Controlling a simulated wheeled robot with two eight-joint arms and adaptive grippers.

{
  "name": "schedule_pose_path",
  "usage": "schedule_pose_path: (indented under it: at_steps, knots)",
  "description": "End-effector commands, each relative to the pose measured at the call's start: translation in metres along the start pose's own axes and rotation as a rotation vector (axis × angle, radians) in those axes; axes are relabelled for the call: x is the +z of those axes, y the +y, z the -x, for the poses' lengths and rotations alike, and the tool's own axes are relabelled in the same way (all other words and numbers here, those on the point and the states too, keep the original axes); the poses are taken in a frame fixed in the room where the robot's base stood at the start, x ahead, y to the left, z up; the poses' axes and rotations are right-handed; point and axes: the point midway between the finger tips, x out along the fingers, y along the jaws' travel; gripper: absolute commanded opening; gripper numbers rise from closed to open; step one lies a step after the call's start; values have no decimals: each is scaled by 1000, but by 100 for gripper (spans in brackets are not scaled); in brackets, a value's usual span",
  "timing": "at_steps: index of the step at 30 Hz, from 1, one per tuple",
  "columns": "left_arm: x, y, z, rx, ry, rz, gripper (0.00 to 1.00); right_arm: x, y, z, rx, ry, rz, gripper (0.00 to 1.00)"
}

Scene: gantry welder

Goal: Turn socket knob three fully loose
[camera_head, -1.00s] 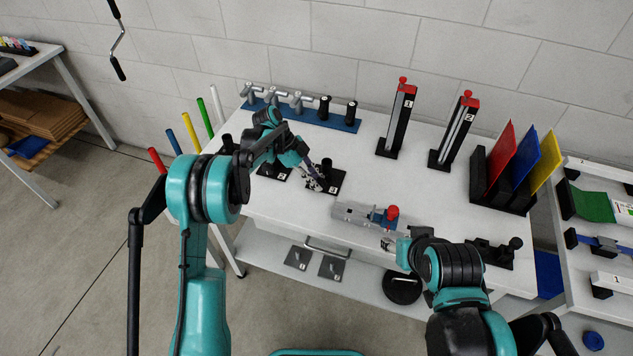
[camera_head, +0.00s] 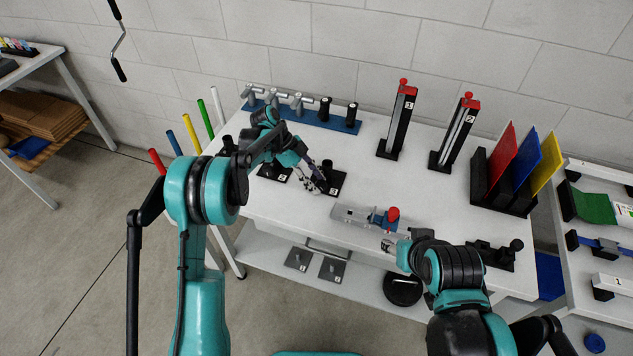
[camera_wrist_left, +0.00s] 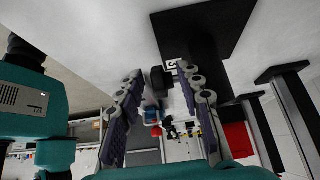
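Socket three is a black block with an upright black post (camera_head: 327,166) on a black base plate (camera_head: 340,178), near the middle of the white table. In the left wrist view the base plate (camera_wrist_left: 235,25) has a small white label, too tilted to read surely. A short dark knob (camera_wrist_left: 158,80) juts from its near side. My left gripper (camera_head: 318,182) is at the front left of this base. In its wrist view the two fingers (camera_wrist_left: 159,76) are apart, with the knob between their tips; I cannot tell whether they touch it. My right gripper (camera_head: 388,246) is near the table's front edge, its fingers unclear.
Another black socket base (camera_head: 272,173) stands just left of my left gripper. A grey fixture with a red knob (camera_head: 393,213) lies to the right. A blue rack (camera_head: 335,122) with several handles is behind. Two red-topped towers (camera_head: 398,120) (camera_head: 455,132) stand back right.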

Motion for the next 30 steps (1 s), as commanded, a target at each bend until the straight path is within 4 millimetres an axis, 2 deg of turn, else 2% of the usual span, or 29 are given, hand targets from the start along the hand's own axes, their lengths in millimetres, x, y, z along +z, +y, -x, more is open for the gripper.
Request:
schedule_pose_path:
  at_steps: [9, 15, 21, 28, 30]
  knots:
    - [1, 0, 65, -2, 0, 3, 36, 0, 0, 0, 0, 0, 0, 48]
    - [1, 0, 100, -1, 1, 2, 36, 0, 0, 0, 0, 0, 0, 48]
    - [0, 0, 113, -1, 0, 1, 36, 0, 0, 0, 0, 0, 0, 48]
    - [0, 0, 113, -1, 0, 1, 36, 0, 0, 0, 0, 0, 0, 48]
    - [0, 0, 113, 0, -1, 4, 24, 0, 0, 0, 0, 0, 0, 48]
